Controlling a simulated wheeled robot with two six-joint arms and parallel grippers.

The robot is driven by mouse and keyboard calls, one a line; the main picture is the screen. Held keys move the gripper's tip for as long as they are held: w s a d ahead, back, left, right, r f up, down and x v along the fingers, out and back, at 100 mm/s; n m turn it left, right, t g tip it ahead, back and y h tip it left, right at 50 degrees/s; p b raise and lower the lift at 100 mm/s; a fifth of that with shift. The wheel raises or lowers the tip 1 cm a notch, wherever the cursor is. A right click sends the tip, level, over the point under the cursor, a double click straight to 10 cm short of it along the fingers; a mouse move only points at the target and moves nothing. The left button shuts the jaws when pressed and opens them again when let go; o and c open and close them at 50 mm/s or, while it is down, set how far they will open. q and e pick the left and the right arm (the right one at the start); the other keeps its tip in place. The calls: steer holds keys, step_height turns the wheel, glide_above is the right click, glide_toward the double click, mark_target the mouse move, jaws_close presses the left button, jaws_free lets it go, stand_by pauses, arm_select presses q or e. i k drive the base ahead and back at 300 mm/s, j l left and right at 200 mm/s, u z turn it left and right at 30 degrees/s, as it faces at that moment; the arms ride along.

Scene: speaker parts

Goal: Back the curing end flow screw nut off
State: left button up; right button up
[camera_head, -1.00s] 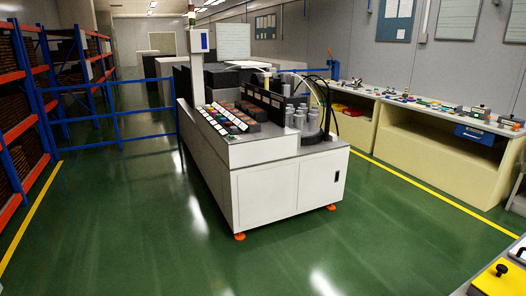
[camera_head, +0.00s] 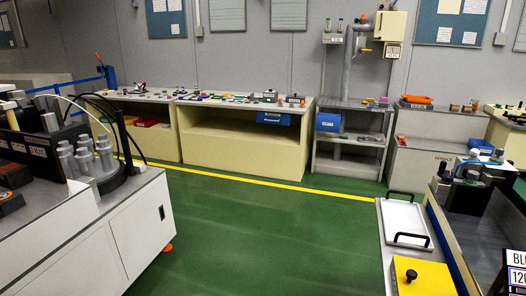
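I cannot make out a flow screw nut or anything marked as the curing end at this distance. A white machine (camera_head: 110,235) stands at the left of the head view, with grey cylinders (camera_head: 87,158) and curved hoses on its top. Another station with dark fixtures (camera_head: 470,185) is at the right edge, partly cut off. Neither of my grippers is in view.
A bench with small parts (camera_head: 245,145) runs along the far wall, beside a grey shelf stand (camera_head: 345,145). A white tray with black handles (camera_head: 405,222) and a yellow plate with a black knob (camera_head: 422,278) are at the near right. Green floor (camera_head: 270,235) lies clear between.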

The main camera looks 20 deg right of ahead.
mark_target(501, 159)
steer(key=i+z, duration=0.2)
steer(key=z, duration=0.25)
steer(key=i+z, duration=0.2)
steer(key=z, duration=0.25)
steer(key=i+j+z, duration=0.15)
steer(key=z, duration=0.3)
steer(key=i+j+z, duration=0.15)
steer(key=z, duration=0.25)
steer(key=i+j+z, duration=0.1)
steer(key=j+z, duration=0.15)
steer(key=z, duration=0.2)
